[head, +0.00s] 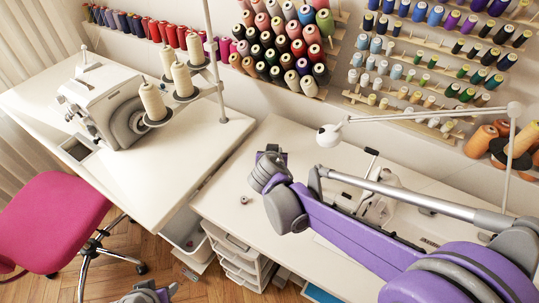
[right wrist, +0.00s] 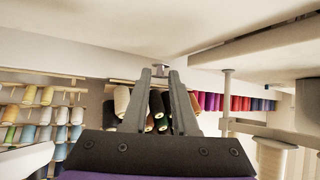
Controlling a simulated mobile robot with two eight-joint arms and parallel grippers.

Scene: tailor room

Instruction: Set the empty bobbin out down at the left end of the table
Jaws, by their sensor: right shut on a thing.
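My right gripper (head: 270,152) is over the left part of the right-hand white table (head: 222,208). In the right wrist view, my right gripper (right wrist: 163,74) is shut on a small grey bobbin (right wrist: 160,69) at its fingertips. In the head view I cannot make out the held bobbin. A small round metallic piece (head: 244,199) lies on this table near its left end, apart from the gripper. My left gripper (head: 148,294) shows only partly at the bottom edge, low over the floor; its fingers cannot be made out.
A sewing machine (head: 375,207) stands on the right-hand table behind my right arm, with a white lamp (head: 328,136) above. A serger (head: 110,105) with cones stands on the left table. White drawers (head: 238,262) and a pink chair (head: 55,225) are below. Bare tabletop surrounds the small metallic piece.

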